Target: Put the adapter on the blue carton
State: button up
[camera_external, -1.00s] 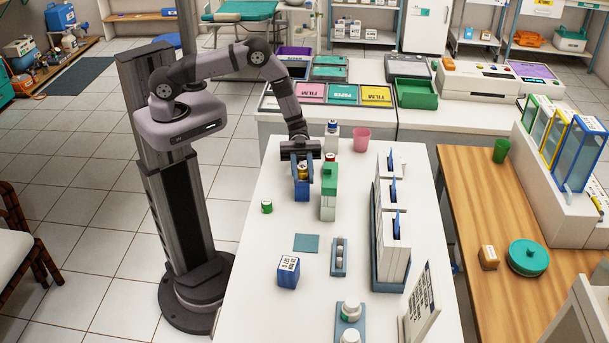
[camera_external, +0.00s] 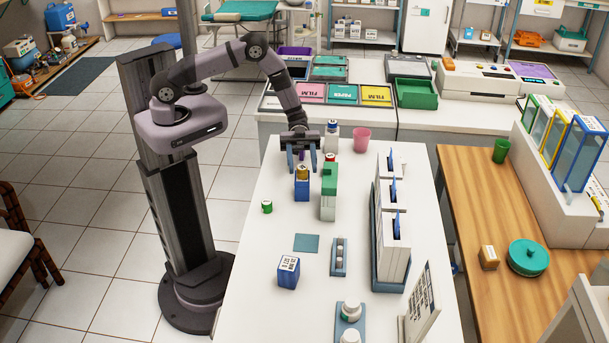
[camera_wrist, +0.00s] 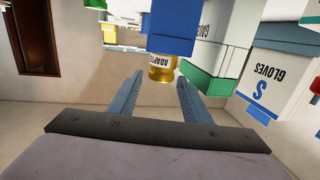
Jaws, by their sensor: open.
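The adapter (camera_external: 302,173), a small gold jar, stands upright on top of a blue carton (camera_external: 302,190) on the white table. In the wrist view the scene appears upside down, and the labelled adapter (camera_wrist: 161,66) touches the blue carton (camera_wrist: 172,43). My gripper (camera_external: 301,164) is open and empty above the adapter. Its two fingers are apart, one on each side of the adapter's line, and do not appear to touch it. A second blue box (camera_external: 288,272) with a white label stands nearer the front of the table.
A green-topped white carton (camera_external: 329,193) stands close to the right of the blue carton. A white bottle (camera_external: 332,137) and pink cup (camera_external: 362,140) are behind. A small green can (camera_external: 267,207) and flat teal pad (camera_external: 306,242) lie left and in front.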

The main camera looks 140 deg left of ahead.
aim_at(303, 169)
jog(key=shift+d+r+b, duration=0.1)
jog(key=shift+r+b, duration=0.45)
jog(key=shift+r, duration=2.25)
jog(key=shift+w, duration=0.15)
jog(key=w+y, duration=0.2)
jog(key=w, duration=0.1)
jog(key=w+n+y, duration=0.1)
jog(key=w+y, duration=0.2)
jog(key=w, duration=0.1)
jog(key=w+n+g+y, duration=0.1)
jog(key=w+y, duration=0.1)
jog(key=w, duration=0.1)
jog(key=shift+w+d+r+y, duration=0.1)
jog(key=shift+w+d+y, duration=0.2)
jog(key=shift+w, duration=0.1)
jog(key=shift+w+d+n+g+y, duration=0.2)
jog(key=shift+n+y, duration=0.1)
jog(key=shift+y, duration=0.15)
jog(key=shift+w+d+n+g+y, duration=0.1)
jog(key=shift+n+g+y, duration=0.15)
jog(key=shift+y, duration=0.2)
jog(key=s+d+f+n+g, duration=0.2)
jog(key=s+d+g, duration=0.4)
jog(key=s+d, duration=0.5)
jog(key=s+d+f+n+g, duration=0.2)
jog(key=s+d+g, duration=0.4)
jog(key=s+d, duration=0.5)
jog(key=s, duration=0.6)
jog(key=shift+s+y, duration=0.25)
jog(key=shift+y, duration=0.05)
